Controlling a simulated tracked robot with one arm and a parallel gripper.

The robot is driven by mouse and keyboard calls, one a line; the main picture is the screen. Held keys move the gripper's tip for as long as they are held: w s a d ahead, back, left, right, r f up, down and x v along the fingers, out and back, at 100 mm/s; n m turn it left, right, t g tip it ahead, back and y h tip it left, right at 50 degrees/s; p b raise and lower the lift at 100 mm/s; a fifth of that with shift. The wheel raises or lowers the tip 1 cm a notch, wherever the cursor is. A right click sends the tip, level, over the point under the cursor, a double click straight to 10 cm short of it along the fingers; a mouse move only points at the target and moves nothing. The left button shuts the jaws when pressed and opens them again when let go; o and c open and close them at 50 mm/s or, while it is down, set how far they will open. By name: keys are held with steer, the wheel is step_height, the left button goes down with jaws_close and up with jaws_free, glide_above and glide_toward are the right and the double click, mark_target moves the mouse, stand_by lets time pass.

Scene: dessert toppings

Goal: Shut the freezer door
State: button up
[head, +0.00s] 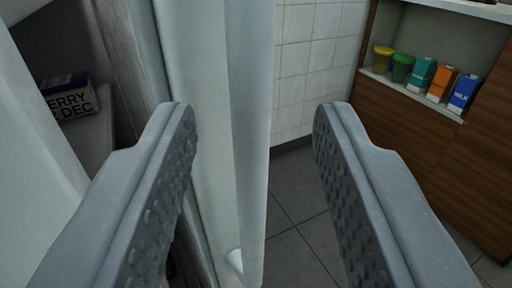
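The freezer door (215,100) shows as a tall pale upright panel left of the picture's middle, with its edge towards me. It stands open, with the shelf space to its left in view. My gripper (256,112) is open, its two grey ridged fingers wide apart. The door panel stands in view between the fingers, nearer the left one, which covers part of it. I cannot tell whether that finger touches it. Nothing is held. The door's hinge and handle cannot be made out.
A dark box with a white lettered label (70,101) lies on a shelf at left. At right, a wooden cabinet (430,135) holds yellow and green tubs (402,68) and several cartons (441,84). Tiled floor (300,225) is clear between door and cabinet, before a white tiled wall (310,60).

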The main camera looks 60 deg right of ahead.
steer(key=b+v, duration=0.2)
steer(key=v, duration=0.6)
steer(key=shift+c, duration=0.4)
